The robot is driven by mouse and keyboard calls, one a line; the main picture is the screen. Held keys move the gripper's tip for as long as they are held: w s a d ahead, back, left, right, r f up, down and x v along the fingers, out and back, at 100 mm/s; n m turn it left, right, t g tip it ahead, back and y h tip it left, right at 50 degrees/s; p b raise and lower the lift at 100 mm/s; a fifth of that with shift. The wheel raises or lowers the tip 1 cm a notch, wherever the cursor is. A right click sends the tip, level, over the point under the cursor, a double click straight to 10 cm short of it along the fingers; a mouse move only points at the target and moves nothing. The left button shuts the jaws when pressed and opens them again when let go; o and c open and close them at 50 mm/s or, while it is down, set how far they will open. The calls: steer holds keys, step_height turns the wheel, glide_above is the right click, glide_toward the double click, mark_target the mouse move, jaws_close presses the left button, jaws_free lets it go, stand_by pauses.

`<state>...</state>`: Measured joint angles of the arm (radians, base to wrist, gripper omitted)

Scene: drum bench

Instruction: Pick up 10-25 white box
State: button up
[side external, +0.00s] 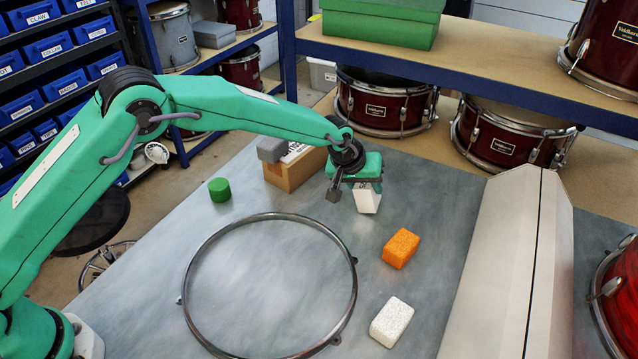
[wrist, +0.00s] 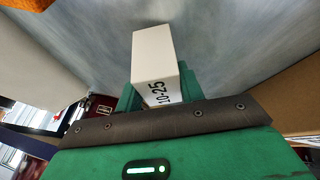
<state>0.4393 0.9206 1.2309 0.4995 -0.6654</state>
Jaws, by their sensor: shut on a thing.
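The white box (wrist: 155,55) marked "10-25" is held between the green jaws of my gripper (wrist: 162,92) in the wrist view. In the side external view the white box (side external: 367,199) hangs below my gripper (side external: 362,180), slightly tilted. My gripper is shut on it. The upper part of the box is hidden by the gripper. I cannot tell for sure whether its lower end is clear of the bench.
A cardboard box (side external: 292,170) with a grey block (side external: 271,150) stands left of my gripper. A green cylinder (side external: 219,190), metal hoop (side external: 190,262), orange block (side external: 401,248) and white speckled block (side external: 391,322) lie on the grey bench (side external: 150,245). A long pale case (side external: 490,270) is right.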

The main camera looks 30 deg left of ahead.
step_height(320, 180, up, 4)
steer(key=shift+w+r, duration=0.1)
steer(key=s+d+r, duration=0.6)
steer(key=s, duration=0.3)
steer(key=shift+s+d+r+h, duration=0.25)
steer(key=shift+s+r+h, duration=0.1)
steer(key=shift+s+h, duration=0.05)
stand_by(0.3)
